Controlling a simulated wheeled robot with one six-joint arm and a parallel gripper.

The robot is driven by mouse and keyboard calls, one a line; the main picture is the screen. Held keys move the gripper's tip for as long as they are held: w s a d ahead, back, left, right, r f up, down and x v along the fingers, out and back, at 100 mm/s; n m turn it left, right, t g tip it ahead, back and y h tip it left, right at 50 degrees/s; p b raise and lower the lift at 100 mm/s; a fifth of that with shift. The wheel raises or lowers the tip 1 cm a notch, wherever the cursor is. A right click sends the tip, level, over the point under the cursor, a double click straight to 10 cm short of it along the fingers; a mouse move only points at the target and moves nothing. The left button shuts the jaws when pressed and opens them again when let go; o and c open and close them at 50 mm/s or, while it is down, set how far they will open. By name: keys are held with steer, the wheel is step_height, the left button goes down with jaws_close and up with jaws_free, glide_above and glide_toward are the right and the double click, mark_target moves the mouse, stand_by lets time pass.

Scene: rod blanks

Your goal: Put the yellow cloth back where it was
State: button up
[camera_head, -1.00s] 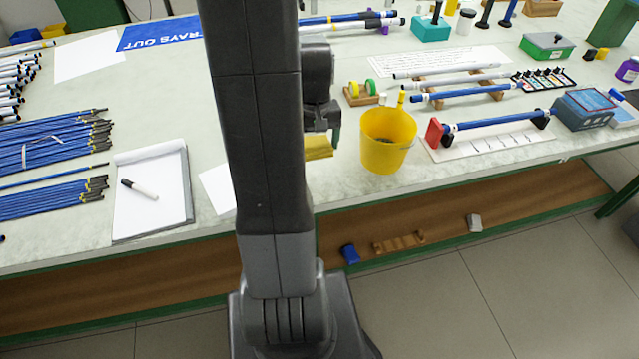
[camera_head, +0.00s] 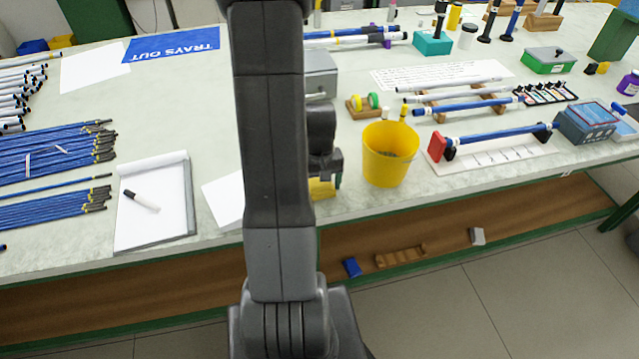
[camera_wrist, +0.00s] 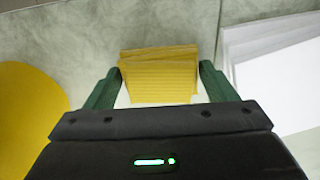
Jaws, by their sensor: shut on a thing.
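The yellow cloth (camera_head: 322,188) is a small folded pad, partly hidden by my arm in the head view. It also shows in the wrist view (camera_wrist: 160,82), squarely between the green fingers. My gripper (camera_wrist: 160,74) is shut on it, one finger at each side. In the head view my gripper (camera_head: 327,170) points down near the front edge of the workbench, left of the yellow bucket. The cloth is at or just above the bench top; I cannot tell whether it touches.
The yellow bucket (camera_head: 388,158) stands close to the right. White paper sheets (camera_head: 224,203) lie to the left, partly behind my arm. A clipboard with a pen (camera_head: 155,225) lies further left. A grey box (camera_head: 320,75) stands behind my arm.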

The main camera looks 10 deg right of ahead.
mark_target(320, 185)
steer(key=shift+f, duration=0.25)
steer(key=o, duration=0.9)
steer(key=shift+r, duration=0.1)
steer(key=shift+o, duration=0.2)
steer(key=shift+r, duration=0.1)
step_height(320, 185, up, 12)
steer(key=shift+r, duration=0.1)
